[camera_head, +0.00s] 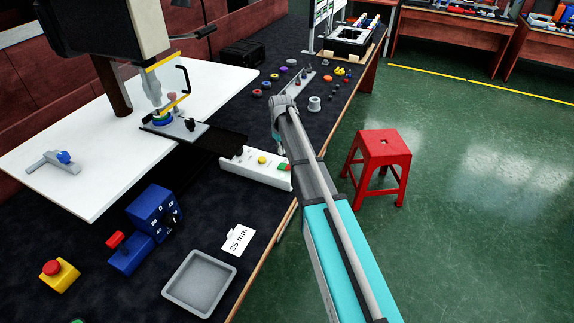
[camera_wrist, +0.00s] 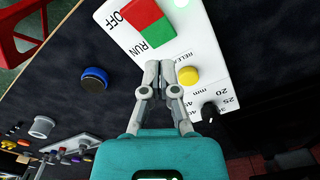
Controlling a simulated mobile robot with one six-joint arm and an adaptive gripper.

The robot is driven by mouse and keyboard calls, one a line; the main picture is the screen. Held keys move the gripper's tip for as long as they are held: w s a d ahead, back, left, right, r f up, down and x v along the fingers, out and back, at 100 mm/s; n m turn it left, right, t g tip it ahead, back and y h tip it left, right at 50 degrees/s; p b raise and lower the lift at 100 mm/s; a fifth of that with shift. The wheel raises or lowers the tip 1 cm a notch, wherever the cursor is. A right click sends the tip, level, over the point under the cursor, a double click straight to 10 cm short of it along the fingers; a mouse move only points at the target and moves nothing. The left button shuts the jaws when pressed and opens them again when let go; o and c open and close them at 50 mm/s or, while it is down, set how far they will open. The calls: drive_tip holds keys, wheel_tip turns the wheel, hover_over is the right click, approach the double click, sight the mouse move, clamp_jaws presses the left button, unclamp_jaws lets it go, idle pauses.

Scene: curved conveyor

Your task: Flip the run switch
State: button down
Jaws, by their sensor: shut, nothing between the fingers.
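The run switch is a red and green rocker (camera_wrist: 150,24) on a white control panel (camera_wrist: 205,50), marked OFF by the red half and RUN by the green half. I cannot tell which half is pressed in. My gripper (camera_wrist: 168,66) is shut and empty, its fingertips over the panel edge, between the green half and a yellow button (camera_wrist: 188,76). I cannot tell whether they touch the panel. In the head view the panel (camera_head: 235,168) stands at the table's edge, with the switch (camera_head: 284,167) beside my arm. My gripper cannot be made out there.
A blue round thing (camera_wrist: 95,78) lies on the dark table near the panel. A black dial (camera_wrist: 209,111) sits on the panel past the yellow button. A grey tray (camera_head: 200,284) and a blue control box (camera_head: 153,207) are nearer. A red stool (camera_head: 382,150) stands right of the table.

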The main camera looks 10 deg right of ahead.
drive_tip(key=shift+r+p, duration=0.35)
drive_tip(key=shift+r, duration=0.25)
drive_tip(key=s+r+m+p, duration=0.1)
drive_tip(key=s+m, duration=0.3)
drive_tip(key=s, duration=2.5)
drive_tip(key=shift+d+m, duration=0.2)
drive_tip(key=shift+m, duration=0.2)
